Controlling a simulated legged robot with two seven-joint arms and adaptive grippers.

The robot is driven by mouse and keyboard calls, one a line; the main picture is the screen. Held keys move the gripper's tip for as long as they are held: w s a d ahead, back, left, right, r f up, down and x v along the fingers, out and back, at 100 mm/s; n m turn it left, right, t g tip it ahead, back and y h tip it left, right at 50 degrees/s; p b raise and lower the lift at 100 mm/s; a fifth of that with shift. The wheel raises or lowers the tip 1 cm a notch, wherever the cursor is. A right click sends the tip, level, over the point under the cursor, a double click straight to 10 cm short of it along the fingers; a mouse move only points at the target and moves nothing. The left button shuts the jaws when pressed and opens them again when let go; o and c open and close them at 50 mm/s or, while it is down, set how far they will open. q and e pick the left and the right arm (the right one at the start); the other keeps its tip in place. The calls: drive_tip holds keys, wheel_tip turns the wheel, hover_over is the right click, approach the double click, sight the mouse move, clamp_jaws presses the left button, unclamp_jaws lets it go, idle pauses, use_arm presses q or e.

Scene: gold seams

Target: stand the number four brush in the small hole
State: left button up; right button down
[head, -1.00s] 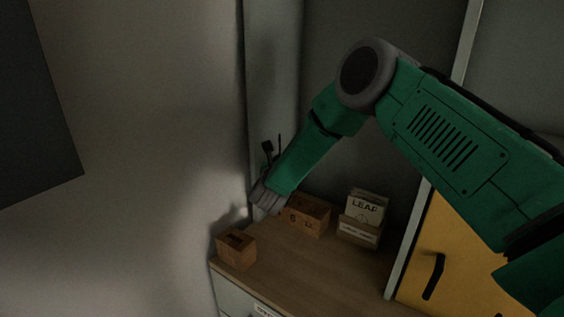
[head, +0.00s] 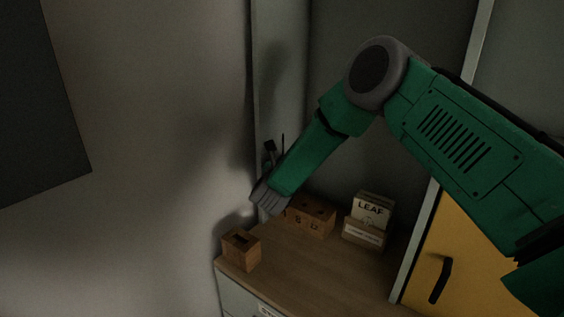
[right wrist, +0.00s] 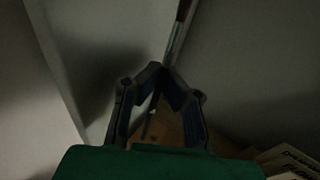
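My right gripper (head: 262,200) hangs over the back left of the wooden top. In the right wrist view its fingertips (right wrist: 161,70) come together at a thin brush handle (right wrist: 180,30), which rises beyond them; the gripper looks shut on it. In the head view a dark brush (head: 270,150) and a thin dark stick (head: 282,143) show above the gripper, partly hidden by the forearm. No brush number is readable. A small wooden block (head: 241,250) with a dark opening stands at the front left. A longer marked wooden block (head: 314,218) stands right of the gripper. My left gripper is out of view.
A box marked LEAF (head: 371,209) sits in a holder (head: 363,234) on the wooden top (head: 310,263). A wall rises at the left and a yellow door (head: 467,257) stands at the right. The front middle of the top is clear.

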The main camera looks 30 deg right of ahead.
use_arm(q)
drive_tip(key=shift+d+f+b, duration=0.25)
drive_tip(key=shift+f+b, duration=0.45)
drive_tip(key=shift+b, duration=0.05)
use_arm(e)
drive_tip(key=shift+d+f, duration=0.3)
drive_tip(key=shift+d, duration=0.4)
drive_tip(key=shift+d+f, duration=0.3)
drive_tip(key=shift+d, duration=0.35)
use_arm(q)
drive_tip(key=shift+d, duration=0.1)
use_arm(e)
drive_tip(key=shift+d, duration=0.1)
use_arm(q)
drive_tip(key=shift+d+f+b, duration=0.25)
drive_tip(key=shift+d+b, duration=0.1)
drive_tip(key=shift+b, duration=0.05)
use_arm(e)
drive_tip(key=shift+d+f, duration=0.35)
drive_tip(key=shift+d, duration=0.1)
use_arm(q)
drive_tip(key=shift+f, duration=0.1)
use_arm(e)
drive_tip(key=shift+a, duration=0.1)
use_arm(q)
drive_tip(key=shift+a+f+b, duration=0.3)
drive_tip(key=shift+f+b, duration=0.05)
use_arm(e)
drive_tip(key=shift+a, duration=0.2)
